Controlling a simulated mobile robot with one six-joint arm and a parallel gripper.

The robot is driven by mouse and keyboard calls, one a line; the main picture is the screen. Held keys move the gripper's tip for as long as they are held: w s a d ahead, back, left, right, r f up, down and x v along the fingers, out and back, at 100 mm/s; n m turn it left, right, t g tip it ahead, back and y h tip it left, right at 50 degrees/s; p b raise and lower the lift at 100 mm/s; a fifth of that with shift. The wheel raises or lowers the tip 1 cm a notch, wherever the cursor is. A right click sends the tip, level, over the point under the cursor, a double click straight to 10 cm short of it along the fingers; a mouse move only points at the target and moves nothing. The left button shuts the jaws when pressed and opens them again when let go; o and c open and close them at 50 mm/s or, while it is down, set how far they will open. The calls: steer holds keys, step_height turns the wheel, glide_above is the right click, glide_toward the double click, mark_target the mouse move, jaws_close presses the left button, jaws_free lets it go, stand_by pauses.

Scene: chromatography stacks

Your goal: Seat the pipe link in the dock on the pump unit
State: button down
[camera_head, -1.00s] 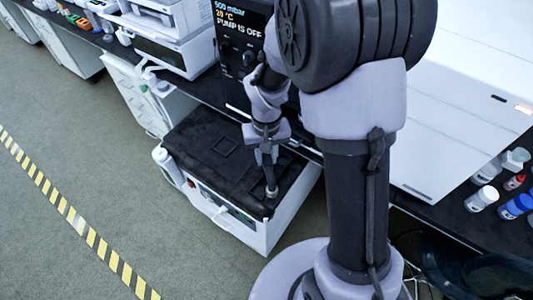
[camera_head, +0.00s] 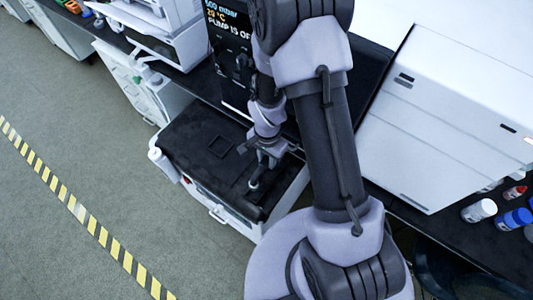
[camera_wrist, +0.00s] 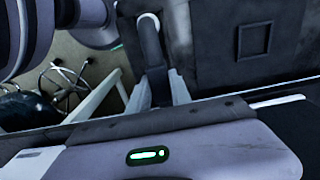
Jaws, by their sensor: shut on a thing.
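The pump unit (camera_head: 185,140) is a low box with a black top and pale sides, in the middle of the head view. A square outline (camera_head: 221,146) marks its top and also shows in the wrist view (camera_wrist: 253,40); I cannot tell whether it is the dock. My gripper (camera_head: 262,168) is above the front right part of that top. It is shut on the pipe link (camera_head: 256,181), a short dark tube.
A dark panel (camera_head: 229,40) with a pressure and temperature readout stands behind the pump unit. A large white cabinet (camera_head: 450,110) is at right, with bottles (camera_head: 479,210) near it.

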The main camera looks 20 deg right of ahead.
steer(key=shift+w+f, duration=0.15)
steer(key=shift+s+f+b, duration=0.3)
steer(key=shift+f+b, duration=0.3)
steer(key=shift+f, duration=0.15)
step_height(320, 180, down, 5)
steer(key=b, duration=0.4)
steer(key=shift+w, duration=0.1)
steer(key=shift+f+b, duration=0.3)
steer(key=shift+b, duration=0.2)
steer(key=c, duration=1.1)
jaws_free()
steer(key=shift+r, duration=0.1)
step_height(320, 180, up, 17)
steer(key=p, duration=0.6)
steer(key=shift+r, duration=0.15)
